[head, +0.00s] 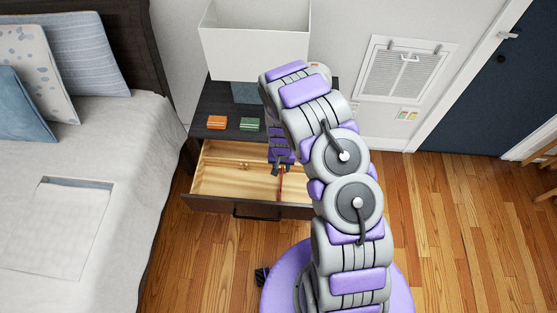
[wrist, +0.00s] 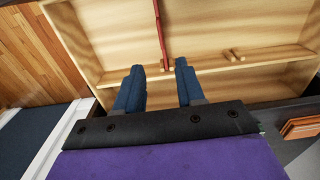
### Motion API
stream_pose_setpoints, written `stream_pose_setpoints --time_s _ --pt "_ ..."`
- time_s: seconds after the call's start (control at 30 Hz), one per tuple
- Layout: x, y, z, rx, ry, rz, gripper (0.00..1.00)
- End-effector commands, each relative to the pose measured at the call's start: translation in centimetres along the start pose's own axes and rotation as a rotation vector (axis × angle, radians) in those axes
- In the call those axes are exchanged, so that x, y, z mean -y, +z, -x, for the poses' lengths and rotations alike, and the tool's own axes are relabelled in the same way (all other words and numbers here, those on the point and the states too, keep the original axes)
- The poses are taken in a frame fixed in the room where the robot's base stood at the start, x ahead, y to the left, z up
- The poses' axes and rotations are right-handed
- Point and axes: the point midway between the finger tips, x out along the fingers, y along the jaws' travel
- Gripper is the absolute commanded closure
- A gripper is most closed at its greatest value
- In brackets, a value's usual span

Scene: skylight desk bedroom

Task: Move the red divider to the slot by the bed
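The red divider (head: 281,185) is a thin red strip inside the open wooden drawer (head: 215,180), partly hidden behind my arm in the head view. In the wrist view the divider (wrist: 160,28) runs from the top edge down to a pair of small wooden pegs. Another pair of pegs, the slot nearer the bed (wrist: 233,55), stands empty to its right in the wrist view. My gripper (wrist: 160,72) is open, its two dark blue fingers apart at the drawer. The divider's end lies between the fingers in the picture; I see no contact.
The bed (head: 85,235) stands left of the drawer. An orange box (head: 217,122) and a green box (head: 250,124) lie on the dark nightstand top (head: 212,98) behind it, with a white-shaded lamp (head: 255,45).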

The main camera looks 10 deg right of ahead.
Motion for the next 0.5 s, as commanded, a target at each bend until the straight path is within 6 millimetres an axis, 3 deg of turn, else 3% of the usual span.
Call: stream_pose_setpoints --time_s 0.27,0.5 --pt "-0.3 -0.1 -2.2 0.002 -0.005 -0.004 0.62" --pt "0.0 -0.1 -6.3 0.001 -0.003 -0.003 0.62"
